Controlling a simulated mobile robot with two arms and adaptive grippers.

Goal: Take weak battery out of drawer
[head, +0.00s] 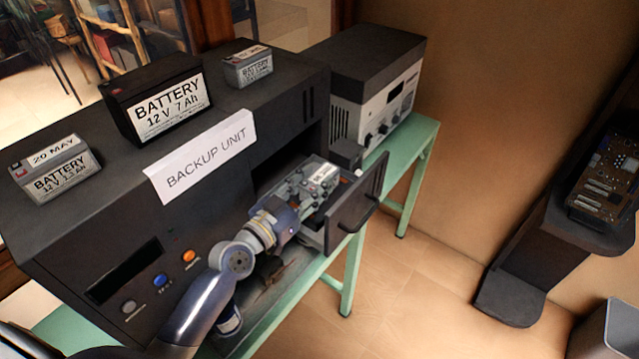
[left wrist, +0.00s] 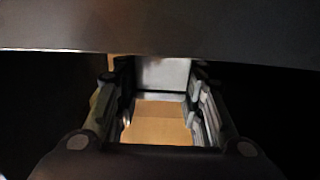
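A grey battery (head: 322,174) with a white label on top sits in the pulled-out drawer (head: 352,213) of the dark backup unit. My left gripper (head: 304,187) reaches over the drawer from the front left, with its fingers at the battery. In the left wrist view its two fingers (left wrist: 160,105) stand apart. A whitish panel and a tan surface show between them; I cannot tell whether either belongs to the battery. The gripper hides part of the battery and the drawer. My right gripper is not in view.
On the unit (head: 60,232) stand a grey battery (head: 57,172) marked 20 MAY, a larger black battery (head: 160,97) and another small grey one (head: 248,67). A grey device (head: 378,88) stands behind the drawer on the green table (head: 418,150). The floor at right is partly clear.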

